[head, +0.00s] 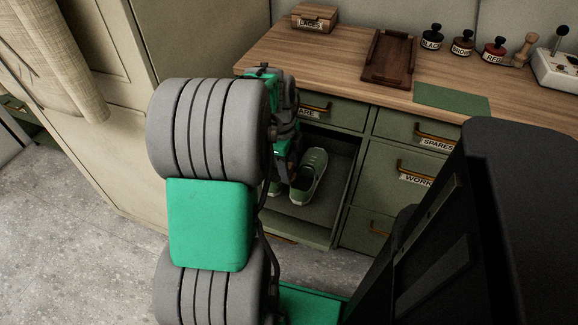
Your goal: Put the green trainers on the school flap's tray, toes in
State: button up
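A green trainer (309,176) with a pale sole rim stands in the open compartment under the bench, its opening to the lower left. Part of a second green trainer (276,183) shows to its left, mostly hidden by my arm. My gripper (282,168) seems to be at the end of the dark wrist links, in front of the compartment near the trainers. Its fingers cannot be made out, so I cannot tell whether it is open or touches a shoe. No flap or tray marked school can be read here.
The wooden bench top (345,50) carries a box marked LACES (314,17), a brown wooden tray (390,58), a green mat (452,97), and bottles including a black one (432,36). Tall beige cabinet (195,40) stands left; grey floor (70,220) is clear.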

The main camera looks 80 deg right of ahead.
jog(key=shift+r, duration=0.1)
notch_tip(320, 180, up, 12)
jog(key=w+p, duration=0.2)
jog(key=p, duration=0.1)
jog(key=w+a+n+h, duration=0.1)
jog(key=w+a+n, duration=0.6)
jog(key=w, duration=0.4)
jog(key=w+a+n+t, duration=0.2)
jog(key=w+a+n, duration=0.8)
jog(key=a+n, duration=0.15)
jog(key=a+f+n, duration=0.1)
jog(key=a+n, duration=0.5)
jog(key=a, duration=0.1)
jog(key=w+a+f+n+t, duration=0.1)
jog(key=a+n, duration=0.5)
jog(key=a, duration=0.2)
jog(key=a+f+n, duration=0.1)
jog(key=a+n, duration=0.5)
jog(key=a, duration=0.1)
jog(key=shift+w+a+f+n+t+y, duration=0.2)
jog(key=shift+w+a+n+t+y, duration=0.1)
jog(key=shift+w+t+y, duration=0.1)
jog(key=shift+c, duration=0.2)
